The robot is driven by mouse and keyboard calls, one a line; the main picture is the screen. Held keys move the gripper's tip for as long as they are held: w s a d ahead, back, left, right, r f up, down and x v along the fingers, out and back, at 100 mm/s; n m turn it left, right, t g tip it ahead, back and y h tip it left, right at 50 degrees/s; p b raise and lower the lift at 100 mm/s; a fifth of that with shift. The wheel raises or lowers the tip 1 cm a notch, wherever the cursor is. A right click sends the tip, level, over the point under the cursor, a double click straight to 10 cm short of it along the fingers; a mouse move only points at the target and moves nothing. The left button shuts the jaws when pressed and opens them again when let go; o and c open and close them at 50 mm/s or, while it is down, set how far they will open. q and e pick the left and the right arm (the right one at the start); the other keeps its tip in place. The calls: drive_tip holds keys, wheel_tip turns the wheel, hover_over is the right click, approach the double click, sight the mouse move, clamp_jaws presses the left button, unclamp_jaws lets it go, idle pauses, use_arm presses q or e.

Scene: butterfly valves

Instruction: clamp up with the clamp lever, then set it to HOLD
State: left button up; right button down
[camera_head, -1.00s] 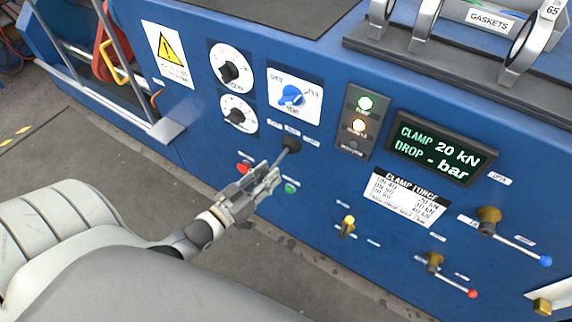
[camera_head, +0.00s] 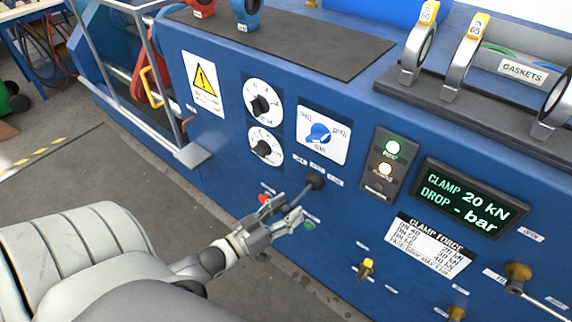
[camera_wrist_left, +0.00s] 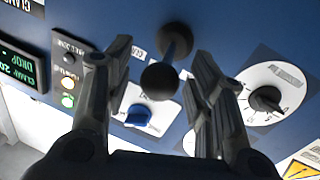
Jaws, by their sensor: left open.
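The clamp lever (camera_head: 315,182) is a short grey stem with dark round parts, standing out from the blue panel below the blue dial. In the left wrist view its black ball (camera_wrist_left: 160,80) lies between my finger tips, with the stem running back to a dark base. My left gripper (camera_head: 290,212) is open, with one finger (camera_wrist_left: 108,82) on each side of the ball; no grip is visible. The display (camera_head: 470,200) reads CLAMP 20 kN and DROP - bar. Small labels sit above the lever, too small to read surely. My right gripper is out of view.
A red button (camera_head: 264,199) and a green button (camera_head: 310,226) flank the gripper closely. The blue rotary dial (camera_head: 319,136), two black knobs and a lamp box (camera_head: 385,165) are above. A yellow-tipped toggle (camera_head: 367,267) and a clamp force table (camera_head: 433,248) are right.

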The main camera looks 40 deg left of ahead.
use_arm(q)
drive_tip(key=v, duration=1.2)
idle(0.3)
